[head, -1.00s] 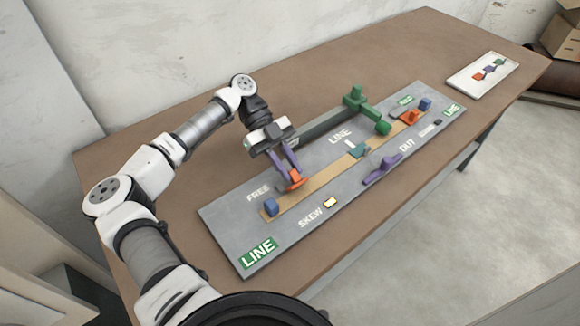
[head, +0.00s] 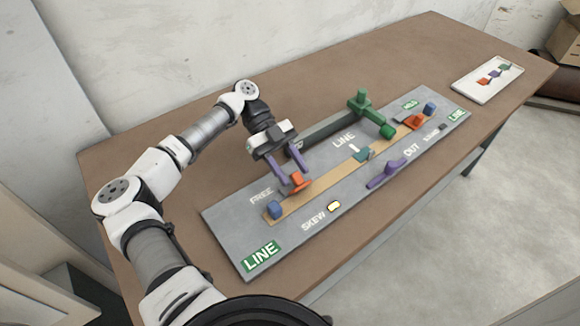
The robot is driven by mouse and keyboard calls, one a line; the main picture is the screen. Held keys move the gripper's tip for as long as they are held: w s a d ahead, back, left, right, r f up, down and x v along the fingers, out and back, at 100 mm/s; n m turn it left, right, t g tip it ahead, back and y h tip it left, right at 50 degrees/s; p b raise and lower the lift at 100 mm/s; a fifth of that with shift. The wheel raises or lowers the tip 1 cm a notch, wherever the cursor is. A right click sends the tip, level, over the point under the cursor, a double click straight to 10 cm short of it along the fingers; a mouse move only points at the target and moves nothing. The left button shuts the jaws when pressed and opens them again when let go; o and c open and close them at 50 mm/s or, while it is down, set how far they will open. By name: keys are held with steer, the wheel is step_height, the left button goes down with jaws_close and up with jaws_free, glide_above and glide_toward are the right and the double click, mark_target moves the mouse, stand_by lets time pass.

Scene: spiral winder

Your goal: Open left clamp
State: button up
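The left clamp (head: 300,182) is a small orange piece on the tan strip (head: 330,176), near its left end. My gripper (head: 290,182) has two purple fingers pointing down, which are apart. The fingertips are right at the left clamp, one at its left side and one at its upper back. They partly hide it, and I cannot tell whether they touch it. A second orange clamp (head: 413,123) sits near the right end of the strip.
The brown table front is clear.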

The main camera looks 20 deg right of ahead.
steer(key=p+v, duration=0.1)
steer(key=v, duration=1.1)
steer(key=shift+p, duration=0.3)
stand_by(0.7)
